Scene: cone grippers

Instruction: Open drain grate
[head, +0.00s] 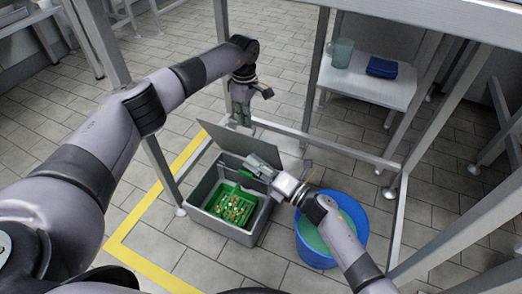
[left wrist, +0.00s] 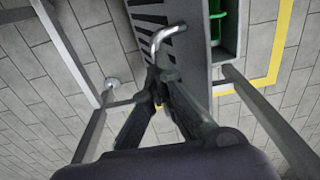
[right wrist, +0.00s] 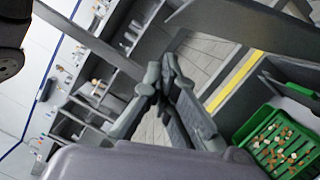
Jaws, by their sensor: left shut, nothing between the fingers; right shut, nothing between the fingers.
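The grey drain box (head: 225,232) stands on the floor with its top open. Its grate (head: 225,138) is a grey plate raised at a tilt along the box's far side; its slots and bent metal handle (left wrist: 165,38) show in the left wrist view. A green basket (head: 232,207) holding small scraps sits inside the box, and it also shows in the right wrist view (right wrist: 278,140). My left gripper (left wrist: 160,75) is shut and empty close to the handle; whether they touch is unclear. My right gripper (right wrist: 167,62) is shut and empty above the box's right side, near the grate.
A blue bucket (head: 318,256) stands right of the box. Metal frame legs (head: 163,170) and low rails surround the spot. A yellow floor line (head: 140,262) runs along the left.

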